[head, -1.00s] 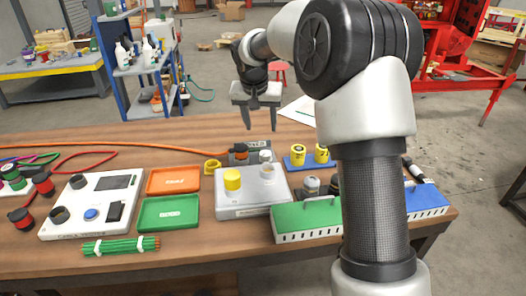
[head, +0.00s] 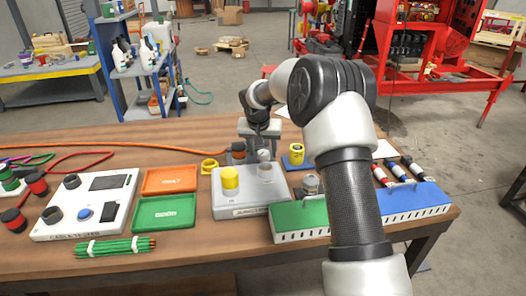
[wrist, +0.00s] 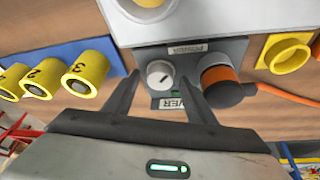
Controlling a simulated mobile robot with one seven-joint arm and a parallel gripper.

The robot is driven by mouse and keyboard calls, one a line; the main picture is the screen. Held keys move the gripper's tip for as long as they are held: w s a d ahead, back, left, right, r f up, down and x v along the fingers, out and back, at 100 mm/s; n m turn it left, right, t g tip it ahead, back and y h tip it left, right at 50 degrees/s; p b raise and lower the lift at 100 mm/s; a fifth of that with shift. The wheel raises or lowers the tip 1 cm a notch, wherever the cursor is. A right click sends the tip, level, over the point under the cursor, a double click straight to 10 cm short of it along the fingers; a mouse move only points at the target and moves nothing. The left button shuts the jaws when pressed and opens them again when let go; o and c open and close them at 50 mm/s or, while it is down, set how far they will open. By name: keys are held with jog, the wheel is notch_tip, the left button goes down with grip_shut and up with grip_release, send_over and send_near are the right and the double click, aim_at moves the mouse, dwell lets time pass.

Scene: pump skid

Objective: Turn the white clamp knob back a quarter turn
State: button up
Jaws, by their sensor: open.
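The white clamp knob (wrist: 160,72) is a small round white knob with a dark mark across its face. It sits on a grey power box (wrist: 148,56) beside an orange and black plug (wrist: 221,82). In the wrist view, my open gripper (wrist: 160,79) has one finger on each side of the knob, with gaps showing; depth and contact are unclear. In the head view, my gripper (head: 261,148) points down behind the light grey fixture (head: 239,205), which hides the knob's surroundings along with my fingers.
Yellow numbered cylinders (wrist: 88,70) on a blue base stand close on one side of my gripper. A yellow ring (head: 209,164) lies on the other side. The fixture carries a yellow cap (head: 230,178). An orange cable (head: 130,146) runs from the plug's side across the table.

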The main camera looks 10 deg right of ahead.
jog(key=c, duration=1)
jog(key=shift+c, duration=0.2)
jog(key=n+p, duration=0.1)
jog(key=n+y+p, duration=0.1)
jog(key=n+p, duration=0.1)
jog(key=shift+d+r+n, duration=0.2)
jog(key=shift+r+n, duration=0.05)
jog(key=shift+n, duration=0.15)
jog(key=n+y+p, duration=0.1)
jog(key=n+p, duration=0.1)
jog(key=n+y+p, duration=0.1)
jog(key=n+p, duration=0.1)
jog(key=n, duration=0.1)
jog(key=shift+d+f+y, duration=0.1)
jog(key=shift+d+y, duration=0.1)
jog(key=shift+y, duration=0.1)
jog(key=n, duration=0.2)
jog(key=n+g+y+p, duration=0.1)
jog(key=n, duration=0.2)
jog(key=shift+w+f, duration=0.15)
jog(key=n+g+y, duration=0.1)
jog(key=n, duration=0.3)
jog(key=shift+w+d, duration=0.1)
jog(key=shift+g, duration=0.3)
